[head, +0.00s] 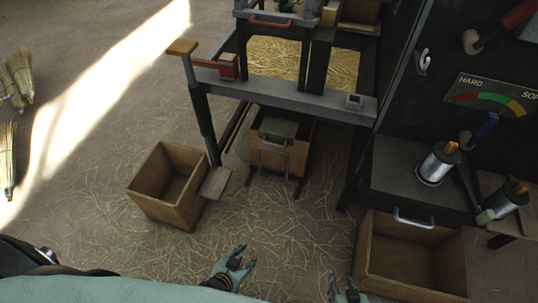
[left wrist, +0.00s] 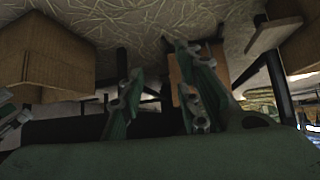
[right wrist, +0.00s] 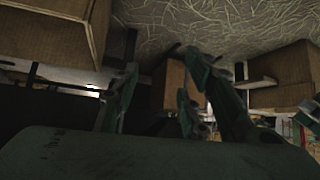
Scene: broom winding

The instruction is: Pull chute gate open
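A bench frame (head: 290,97) stands ahead in the head view. Below it is a wooden box-shaped chute (head: 297,158) with a grey-green plate (head: 278,128) and a metal loop handle (head: 272,153) at its front. A red handle (head: 270,22) sits on the frame's upper front. I cannot tell for certain which part is the chute gate. My left gripper (head: 245,257) is open and empty, low in front of the loop handle and apart from it. My right gripper (head: 341,281) is open and empty at the bottom edge, partly cut off, left of a wooden drawer.
An open wooden bin (head: 168,185) stands left, beside a small pedal-like board (head: 215,183). The wooden drawer (head: 412,255) with a metal handle is at the lower right. Spools (head: 437,165) stand on the right bench. Straw-strewn floor (head: 250,215) between them is clear. Brooms (head: 8,160) lie far left.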

